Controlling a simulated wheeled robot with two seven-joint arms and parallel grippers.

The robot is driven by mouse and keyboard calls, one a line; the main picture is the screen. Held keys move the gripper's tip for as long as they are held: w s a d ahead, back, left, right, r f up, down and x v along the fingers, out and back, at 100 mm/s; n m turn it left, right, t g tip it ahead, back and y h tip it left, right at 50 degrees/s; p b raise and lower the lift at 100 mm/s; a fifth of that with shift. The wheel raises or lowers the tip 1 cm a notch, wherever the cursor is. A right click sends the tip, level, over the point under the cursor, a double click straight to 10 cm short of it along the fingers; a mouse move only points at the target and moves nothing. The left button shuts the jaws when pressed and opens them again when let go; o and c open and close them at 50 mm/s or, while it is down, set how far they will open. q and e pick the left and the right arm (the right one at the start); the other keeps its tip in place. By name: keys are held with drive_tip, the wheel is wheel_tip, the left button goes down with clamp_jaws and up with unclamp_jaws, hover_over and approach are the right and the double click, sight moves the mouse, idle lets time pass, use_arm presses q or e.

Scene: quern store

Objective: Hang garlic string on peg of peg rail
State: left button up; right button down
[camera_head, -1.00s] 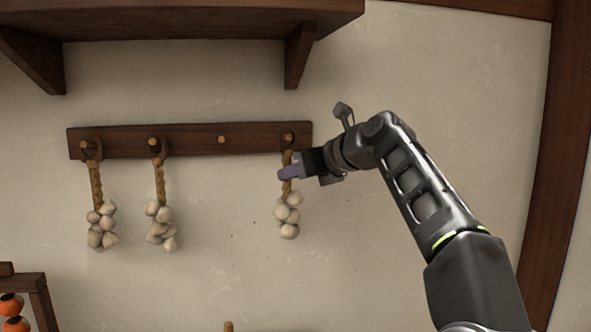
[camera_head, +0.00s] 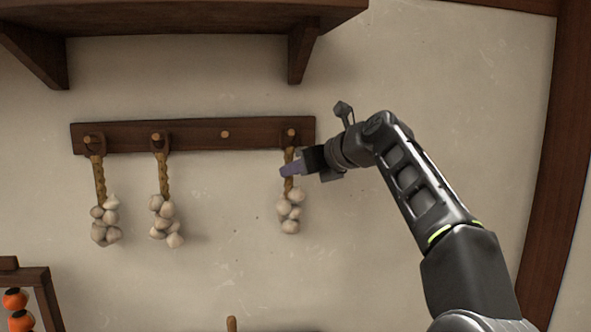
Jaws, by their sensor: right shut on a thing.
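A dark wooden peg rail (camera_head: 192,137) is fixed to the wall. A garlic string (camera_head: 290,211) hangs at its right-hand peg (camera_head: 291,132), with the loop at the peg and pale bulbs below. My right gripper (camera_head: 290,170) is shut on this string's braid, just under the rail, and hides part of it. Two other garlic strings hang from the two left pegs, one at the far left (camera_head: 105,220) and one beside it (camera_head: 166,222). The third peg (camera_head: 225,135) is bare. My left gripper is out of view.
A dark shelf (camera_head: 180,18) with brackets juts out above the rail; its right bracket (camera_head: 303,52) is above the right-hand peg. A wooden frame with orange things (camera_head: 16,310) stands at lower left. The wall below the rail is mostly clear.

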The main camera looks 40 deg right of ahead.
drive_tip(key=c, duration=1.2)
unclamp_jaws()
drive_tip(key=shift+s, duration=0.1)
drive_tip(key=b+v, duration=0.1)
drive_tip(key=v, duration=0.6)
drive_tip(key=shift+s+b, duration=0.3)
drive_tip(key=shift+b, duration=0.05)
drive_tip(key=shift+r, duration=0.15)
